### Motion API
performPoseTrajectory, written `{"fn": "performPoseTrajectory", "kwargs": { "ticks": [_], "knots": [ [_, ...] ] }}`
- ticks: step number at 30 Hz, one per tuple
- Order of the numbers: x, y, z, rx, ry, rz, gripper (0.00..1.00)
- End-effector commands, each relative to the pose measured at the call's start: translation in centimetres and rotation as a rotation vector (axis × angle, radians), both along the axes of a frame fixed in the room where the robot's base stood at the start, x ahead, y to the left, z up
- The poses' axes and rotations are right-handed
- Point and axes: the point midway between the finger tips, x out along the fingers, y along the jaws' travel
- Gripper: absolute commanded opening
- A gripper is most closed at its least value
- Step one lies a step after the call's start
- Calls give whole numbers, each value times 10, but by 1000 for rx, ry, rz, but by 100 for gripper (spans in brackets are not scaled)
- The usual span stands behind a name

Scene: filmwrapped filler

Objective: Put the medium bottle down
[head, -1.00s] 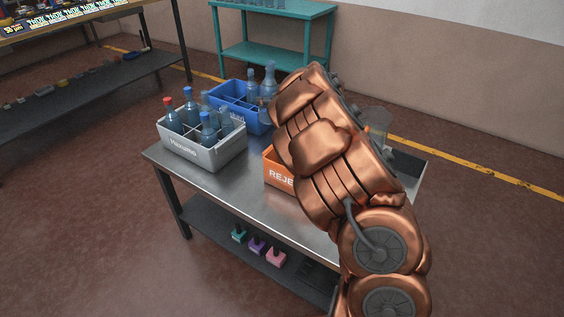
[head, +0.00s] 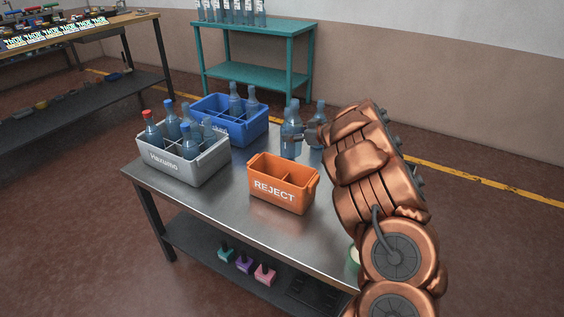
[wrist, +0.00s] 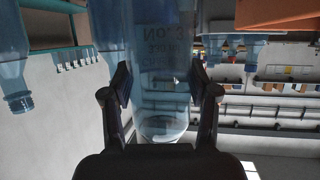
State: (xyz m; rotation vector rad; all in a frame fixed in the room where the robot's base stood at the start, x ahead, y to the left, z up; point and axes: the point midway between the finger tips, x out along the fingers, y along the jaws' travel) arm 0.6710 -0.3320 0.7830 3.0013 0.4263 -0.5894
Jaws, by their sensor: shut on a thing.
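My gripper (head: 309,135) is shut on a clear blue bottle (head: 291,142) near the back edge of the steel table, behind the orange reject crate. In the wrist view, which looks inverted, my gripper (wrist: 162,88) has a finger on each side of the bottle (wrist: 155,60), which carries upside-down "No. 3" lettering. The bottle looks upright. I cannot tell whether its base touches the table. Another blue bottle (head: 319,112) shows just right of it, partly hidden by my arm.
The orange REJECT crate (head: 273,191) looks empty. A grey Hazumo crate (head: 171,168) holds several bottles, one red-capped. A blue crate (head: 228,132) behind it holds bottles too. A teal shelf (head: 257,29) with bottles stands behind.

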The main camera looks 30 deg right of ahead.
Motion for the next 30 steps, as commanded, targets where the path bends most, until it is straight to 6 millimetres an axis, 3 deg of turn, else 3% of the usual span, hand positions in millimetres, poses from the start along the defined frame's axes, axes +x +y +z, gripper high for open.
{"fn": "performPoseTrajectory", "kwargs": {
  "ticks": [4, 13, 19, 30],
  "knots": [
    [0, 0, -28, 2, 2, -1, 11],
    [0, 0, -47, 0, 0, 0, 11],
    [0, 0, -73, 2, 1, -1, 11],
    [0, 0, -77, 2, 0, -1, 11]
  ]
}}
